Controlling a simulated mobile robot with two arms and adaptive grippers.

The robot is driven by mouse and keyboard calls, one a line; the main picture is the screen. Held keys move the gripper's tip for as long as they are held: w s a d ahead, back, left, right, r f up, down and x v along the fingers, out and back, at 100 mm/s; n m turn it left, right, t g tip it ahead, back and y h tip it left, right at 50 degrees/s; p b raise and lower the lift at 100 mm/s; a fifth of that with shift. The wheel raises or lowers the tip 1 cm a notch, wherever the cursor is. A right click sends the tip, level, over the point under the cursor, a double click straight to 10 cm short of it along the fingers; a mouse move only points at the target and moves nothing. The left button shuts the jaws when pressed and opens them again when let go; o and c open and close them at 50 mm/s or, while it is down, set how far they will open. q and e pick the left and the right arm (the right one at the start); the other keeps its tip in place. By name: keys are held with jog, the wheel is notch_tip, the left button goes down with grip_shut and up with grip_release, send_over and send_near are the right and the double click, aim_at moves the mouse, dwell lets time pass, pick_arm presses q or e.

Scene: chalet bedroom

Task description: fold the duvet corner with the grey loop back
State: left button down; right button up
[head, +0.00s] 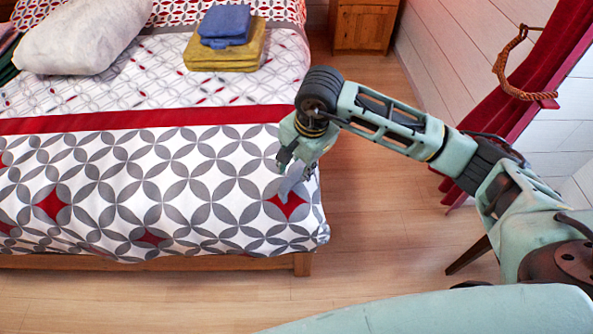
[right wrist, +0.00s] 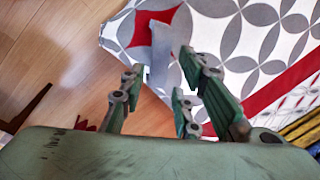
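The duvet (head: 130,190) lies flat over the bed, white with grey petal shapes and red diamonds. Its near right corner hangs at the bed's foot, beside a red diamond. The grey loop (head: 290,184) stands up from that corner, just below my right gripper (head: 287,166). In the right wrist view the loop (right wrist: 159,56) is a pale grey strip reaching between the spread fingers of my right gripper (right wrist: 160,80). The fingers are open, and I see no contact with the strip. My left gripper is out of view.
Folded blue (head: 226,24) and mustard (head: 222,55) cloths and a white pillow (head: 80,36) lie farther up the bed. A red curtain (head: 530,70) hangs at the right wall. Wooden floor (head: 365,220) lies clear right of the bed.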

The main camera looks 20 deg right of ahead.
jog(key=shift+w+a+f, duration=0.1)
jog(key=shift+f, duration=0.65)
jog(key=shift+w+a+f, duration=0.1)
jog(key=shift+f, duration=0.6)
jog(key=shift+c, duration=0.6)
grip_shut()
